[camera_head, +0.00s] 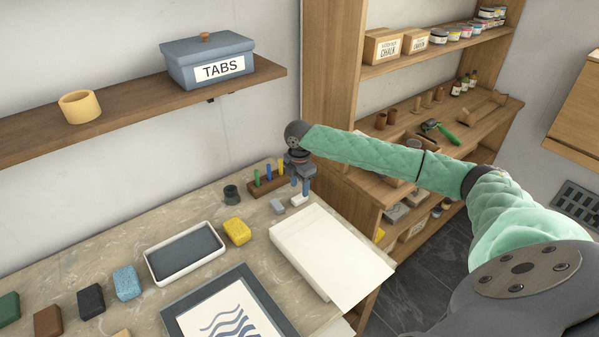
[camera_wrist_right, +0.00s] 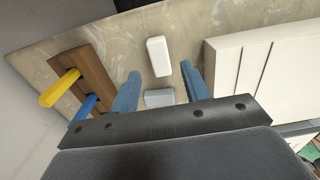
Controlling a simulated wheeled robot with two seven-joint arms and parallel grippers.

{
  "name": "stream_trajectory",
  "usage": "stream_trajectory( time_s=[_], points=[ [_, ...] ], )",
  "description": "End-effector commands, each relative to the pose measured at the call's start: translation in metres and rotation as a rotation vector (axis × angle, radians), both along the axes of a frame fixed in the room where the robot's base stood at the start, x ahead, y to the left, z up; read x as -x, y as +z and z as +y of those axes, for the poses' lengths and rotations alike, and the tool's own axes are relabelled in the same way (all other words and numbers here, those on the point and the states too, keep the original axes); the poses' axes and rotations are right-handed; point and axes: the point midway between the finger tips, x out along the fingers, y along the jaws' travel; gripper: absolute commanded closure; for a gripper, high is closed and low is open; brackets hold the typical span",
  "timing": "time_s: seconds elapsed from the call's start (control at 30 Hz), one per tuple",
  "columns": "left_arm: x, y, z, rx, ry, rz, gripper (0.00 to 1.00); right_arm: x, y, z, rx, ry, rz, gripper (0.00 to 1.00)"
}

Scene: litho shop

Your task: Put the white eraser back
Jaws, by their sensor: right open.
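My right gripper (camera_head: 300,186) is open and points down above the white eraser, with nothing held. My left gripper is not in view.
A wooden holder (camera_head: 266,185) with upright coloured sticks stands just left of the gripper. A dark cup (camera_head: 231,194), a yellow sponge (camera_head: 237,231), a white tray (camera_head: 151,262) and the paper stack (camera_head: 325,250) are near. A shelf (camera_head: 130,108) overhangs the table's back.

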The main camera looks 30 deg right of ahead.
Motion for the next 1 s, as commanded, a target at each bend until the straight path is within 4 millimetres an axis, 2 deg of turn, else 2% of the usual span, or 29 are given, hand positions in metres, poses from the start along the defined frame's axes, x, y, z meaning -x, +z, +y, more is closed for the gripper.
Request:
stream_trajectory(
  time_s=[0.3, 0.5, 0.7, 1.0],
  points=[
    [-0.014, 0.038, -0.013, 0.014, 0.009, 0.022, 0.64, -0.001, 0.051, 0.0, 0.0, 0.0, -0.003, 0.54],
    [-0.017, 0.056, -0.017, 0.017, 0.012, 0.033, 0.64, -0.001, 0.072, 0.0, 0.001, -0.001, -0.001, 0.54],
    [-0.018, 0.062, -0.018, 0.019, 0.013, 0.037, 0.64, 0.0, 0.079, 0.0, 0.0, -0.001, 0.0, 0.54],
    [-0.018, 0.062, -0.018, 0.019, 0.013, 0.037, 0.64, 0.0, 0.079, 0.0, 0.001, -0.001, 0.0, 0.54]
  ],
)
